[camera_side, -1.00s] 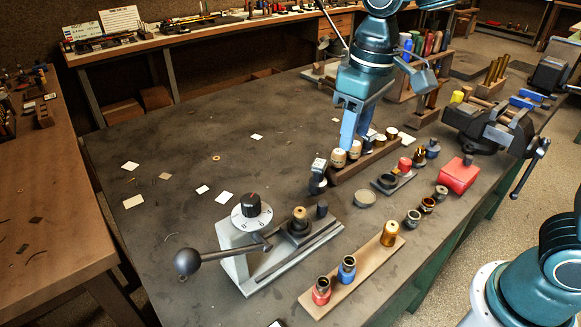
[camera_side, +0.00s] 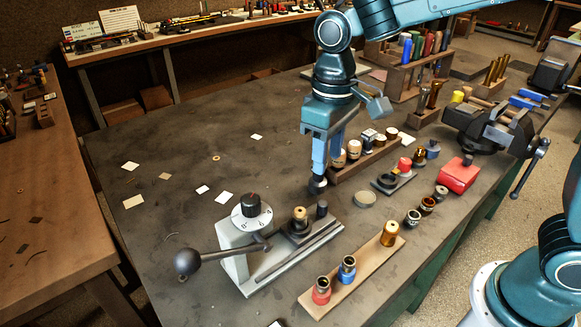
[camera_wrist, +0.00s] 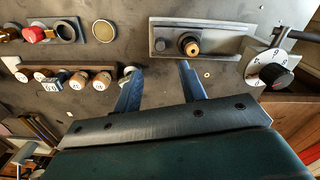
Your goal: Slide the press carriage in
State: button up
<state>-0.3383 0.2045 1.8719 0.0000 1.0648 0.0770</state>
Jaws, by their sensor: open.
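The press (camera_side: 238,245) stands at the table's front, with a pale grey body, a black dial (camera_side: 252,205) and a ball-ended lever (camera_side: 190,262). Its dark carriage (camera_side: 298,232) sits on the rail base and bears a brass-topped round piece (camera_side: 300,214). A short dark post (camera_side: 322,210) stands at the carriage's right end. The wrist view shows the brass piece (camera_wrist: 190,46) and post (camera_wrist: 160,44) beyond my fingertips. My gripper (camera_side: 327,178) points down behind the post, apart from it. In the wrist view my gripper (camera_wrist: 158,68) is open and empty.
A small dark-based stamp (camera_side: 317,186) is partly hidden by my fingers. A wooden rack of several capped pieces (camera_side: 370,157) lies to the right. A round disc (camera_side: 365,199) and a board with red and blue pieces (camera_side: 350,283) are nearby.

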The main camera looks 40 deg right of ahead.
aim_at(323, 203)
notch_tip(323, 203, down, 11)
jog(key=shift+f, duration=0.1)
dwell(0.4)
grip_shut()
